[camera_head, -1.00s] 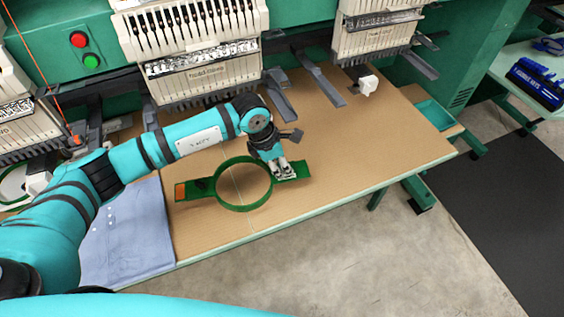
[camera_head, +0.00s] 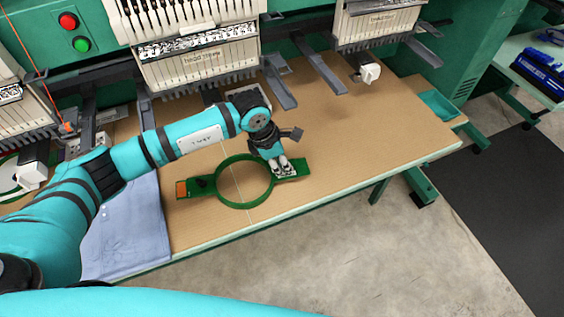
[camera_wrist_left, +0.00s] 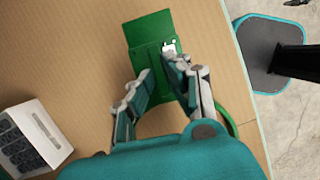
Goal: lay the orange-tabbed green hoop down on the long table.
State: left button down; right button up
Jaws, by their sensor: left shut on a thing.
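The green hoop (camera_head: 219,187) is a round ring with a flat arm on each side. Its orange tab (camera_head: 181,189) is on the left arm. My left gripper (camera_head: 281,172) is shut on the hoop's right arm, which also shows as a green plate (camera_wrist_left: 150,32) beyond the fingers in the wrist view. The hoop is roughly level over the front part of the long table (camera_head: 375,125); I cannot tell whether it touches the brown top. The gripper's body hides part of the hoop in the wrist view. My right gripper is out of view.
A folded blue shirt (camera_head: 128,230) lies on the table left of the hoop. White embroidery heads (camera_head: 195,65) and grey arms (camera_head: 320,65) overhang the back edge. A green tray (camera_head: 437,105) is at the far right. The tabletop right of the gripper is clear.

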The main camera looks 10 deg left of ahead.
pick_arm(q)
jog(key=shift+f, duration=0.15)
jog(key=c, duration=1.2)
grip_release()
pick_arm(e)
jog(key=shift+a+f, duration=0.15)
jog(key=shift+a, duration=0.25)
jog(key=shift+d, duration=0.1)
